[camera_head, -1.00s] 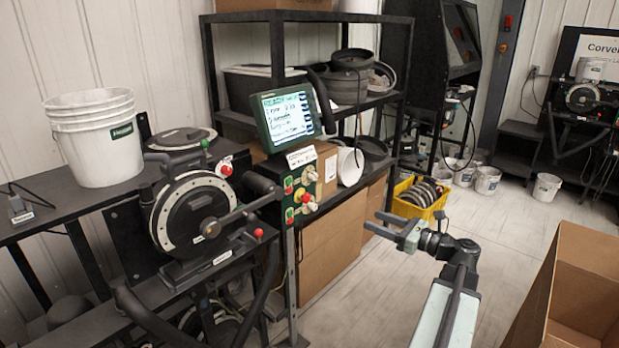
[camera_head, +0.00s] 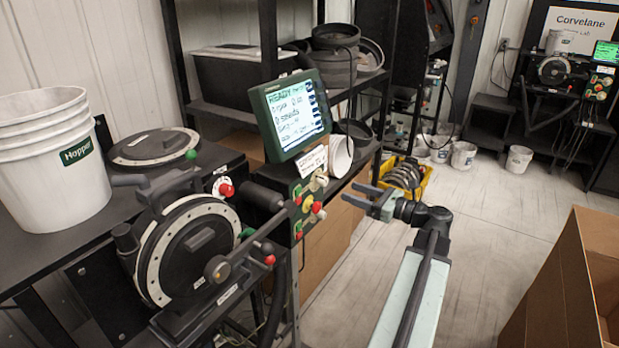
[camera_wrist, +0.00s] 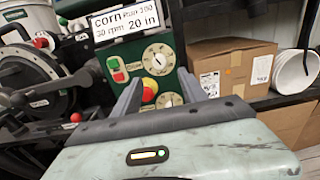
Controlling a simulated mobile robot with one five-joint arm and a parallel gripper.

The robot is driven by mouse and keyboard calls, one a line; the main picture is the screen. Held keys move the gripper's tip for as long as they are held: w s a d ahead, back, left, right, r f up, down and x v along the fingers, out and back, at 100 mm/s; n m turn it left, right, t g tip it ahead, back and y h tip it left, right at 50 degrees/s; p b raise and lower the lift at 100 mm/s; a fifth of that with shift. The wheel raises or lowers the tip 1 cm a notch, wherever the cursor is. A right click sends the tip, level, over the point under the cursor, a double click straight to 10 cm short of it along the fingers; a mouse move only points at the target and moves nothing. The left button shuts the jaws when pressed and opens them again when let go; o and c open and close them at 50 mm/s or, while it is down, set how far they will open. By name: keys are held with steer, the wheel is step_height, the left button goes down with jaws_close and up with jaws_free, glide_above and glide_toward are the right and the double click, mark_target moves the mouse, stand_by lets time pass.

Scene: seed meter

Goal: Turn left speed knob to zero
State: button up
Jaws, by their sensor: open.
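The green control panel (camera_head: 296,218) stands below the screen and also faces the wrist view (camera_wrist: 136,48). In the wrist view it has two cream dials, an upper one (camera_wrist: 158,60) and a lower one (camera_wrist: 168,101). I cannot tell which is the left speed knob, and the dial settings are too small to read. A red stop button on a yellow base (camera_wrist: 149,92) sits between my fingers. My gripper (camera_head: 348,194) is open and empty, apart from the panel and to its right in the head view; its fingers (camera_wrist: 159,78) frame the panel in the wrist view.
The screen (camera_head: 291,113) stands above the panel. The seed meter (camera_head: 190,250) with its red-tipped handle (camera_head: 269,260) is left of the panel. A white bucket (camera_head: 50,165) stands at far left. An open cardboard box (camera_head: 565,285) is at right; the middle floor is clear.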

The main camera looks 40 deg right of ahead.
mark_target(326, 183)
steer(key=x, duration=0.8)
steer(key=shift+w, duration=0.3)
jaws_close()
steer(key=shift+a, duration=0.25)
steer(key=shift+d+n, duration=0.15)
steer(key=shift+n, duration=0.15)
